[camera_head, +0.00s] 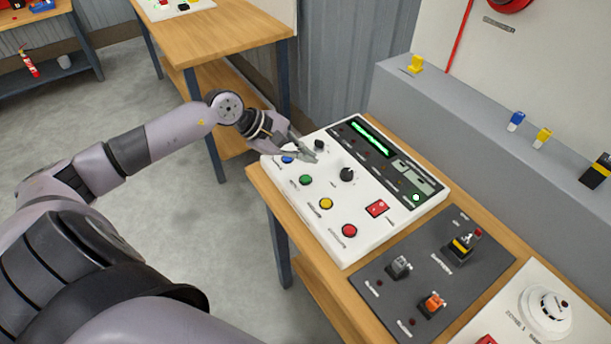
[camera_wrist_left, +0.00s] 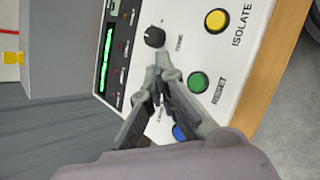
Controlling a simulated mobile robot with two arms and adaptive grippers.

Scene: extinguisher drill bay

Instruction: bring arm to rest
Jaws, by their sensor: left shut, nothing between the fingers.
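My left gripper (camera_head: 309,157) is shut and empty, held above the white control panel (camera_head: 368,237) on the wooden bench. In the left wrist view its fingertips (camera_wrist_left: 161,68) meet close to a black knob (camera_wrist_left: 154,37) and a green button (camera_wrist_left: 197,82). I cannot tell whether the fingertips touch the panel. My left arm reaches in from the left, bent at the elbow. My right gripper is not in view.
A dark grey switch plate (camera_head: 381,287) and a white unit with a round detector (camera_head: 545,311) lie to the right of the panel. A grey ledge (camera_head: 455,125) stands behind the bench. Another wooden table (camera_head: 222,35) is at the back. The grey floor (camera_head: 150,235) at left is open.

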